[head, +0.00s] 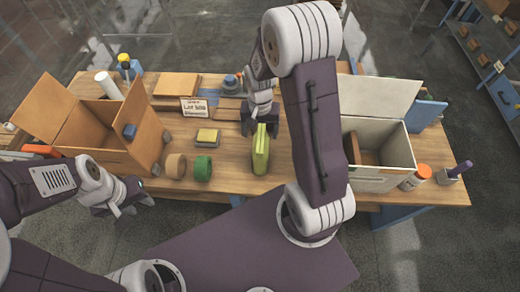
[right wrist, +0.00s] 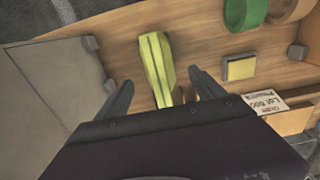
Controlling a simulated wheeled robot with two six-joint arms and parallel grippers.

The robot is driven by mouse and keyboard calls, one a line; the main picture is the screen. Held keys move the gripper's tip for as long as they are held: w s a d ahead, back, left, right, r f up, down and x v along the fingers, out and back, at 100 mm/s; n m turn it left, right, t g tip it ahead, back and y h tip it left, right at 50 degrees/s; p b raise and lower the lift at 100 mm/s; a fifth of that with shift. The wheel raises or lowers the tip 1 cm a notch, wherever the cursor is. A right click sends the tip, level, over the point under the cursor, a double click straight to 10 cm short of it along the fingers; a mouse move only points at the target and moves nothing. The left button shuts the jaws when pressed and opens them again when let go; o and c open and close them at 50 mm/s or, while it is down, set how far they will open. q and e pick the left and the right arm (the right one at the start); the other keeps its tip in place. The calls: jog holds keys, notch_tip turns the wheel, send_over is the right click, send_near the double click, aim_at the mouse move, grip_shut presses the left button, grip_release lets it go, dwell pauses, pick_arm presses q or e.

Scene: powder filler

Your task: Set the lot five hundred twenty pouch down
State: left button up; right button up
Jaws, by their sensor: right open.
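In the right wrist view the pouch (right wrist: 155,65) lies between the spread fingers of my right gripper (right wrist: 163,92), with gaps on both sides. My left gripper (head: 131,207) is open and empty, in front of the table at the left.
A card (head: 194,107) appears to read "Lot 500". A yellow-topped block (head: 207,137), tan roll (head: 175,166) and green roll (head: 203,168) are left of the pouch. An open cardboard box (head: 145,135) stands left, a grey lidded bin (head: 375,180) right.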

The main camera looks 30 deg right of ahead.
aim_at(261, 138)
jog(key=shift+f, duration=0.5)
jog(key=shift+w+d+f, duration=0.15)
jog(key=shift+f, duration=0.35)
jog(key=f, duration=0.2)
jog(key=f+p, duration=0.1)
jog(key=f, duration=0.1)
jog(key=shift+s, duration=0.35)
jog(key=shift+w+f, duration=0.1)
jog(key=shift+f, duration=0.2)
jog(key=shift+f, duration=0.25)
jog(key=shift+c, duration=0.3)
grip_shut()
